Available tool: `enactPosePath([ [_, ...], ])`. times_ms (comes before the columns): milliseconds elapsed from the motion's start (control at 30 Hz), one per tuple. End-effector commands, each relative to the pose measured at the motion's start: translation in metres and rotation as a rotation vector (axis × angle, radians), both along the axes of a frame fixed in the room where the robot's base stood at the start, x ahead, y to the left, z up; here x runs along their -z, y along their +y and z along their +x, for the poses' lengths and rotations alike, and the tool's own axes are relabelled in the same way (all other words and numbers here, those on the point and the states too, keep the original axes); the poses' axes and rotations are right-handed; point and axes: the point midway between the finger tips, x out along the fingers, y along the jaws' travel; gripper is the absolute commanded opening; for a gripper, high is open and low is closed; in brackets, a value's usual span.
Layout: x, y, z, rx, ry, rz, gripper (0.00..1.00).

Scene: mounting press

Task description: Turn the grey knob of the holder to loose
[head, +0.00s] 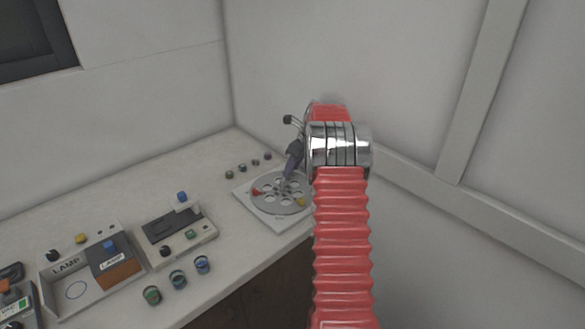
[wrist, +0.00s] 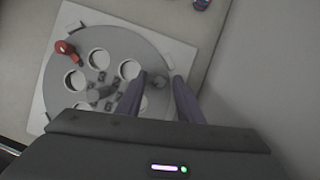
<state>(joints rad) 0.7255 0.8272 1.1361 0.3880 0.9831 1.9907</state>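The holder is a round grey disc with several round holes on a white square plate (head: 246,205); it also shows in the wrist view (wrist: 42,95). A grey knob-like hub (wrist: 106,92) with small dark pieces around it sits at the disc's middle. A red knob (wrist: 65,47) is near the rim; it shows in the head view (head: 256,191) too. My gripper (wrist: 160,78) is open over the disc's edge, right of the hub. A small greyish part (wrist: 158,82) shows between its fingers; I cannot tell whether they touch it. My gripper's body hides the disc's near side.
A yellow part (head: 300,203) is at the disc's right side. Small dark pots (head: 242,167) stand behind the plate. A grey device (head: 176,232), cups (head: 178,278) and a lamp box (head: 75,285) are to the left. The wall is close on the right.

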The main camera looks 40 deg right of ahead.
Motion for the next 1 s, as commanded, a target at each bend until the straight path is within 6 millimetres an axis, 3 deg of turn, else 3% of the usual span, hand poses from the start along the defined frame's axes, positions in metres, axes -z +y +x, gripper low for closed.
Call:
enactPosePath([
  [267, -0.001, 0.0, 0.0, 0.0, 0.0, -0.001, 0.35],
  [467, -0.014, -0.001, 0.0, 0.0, -0.002, -0.002, 0.35],
  [1000, -0.093, -0.001, 0.001, 0.0, -0.002, -0.002, 0.35],
])
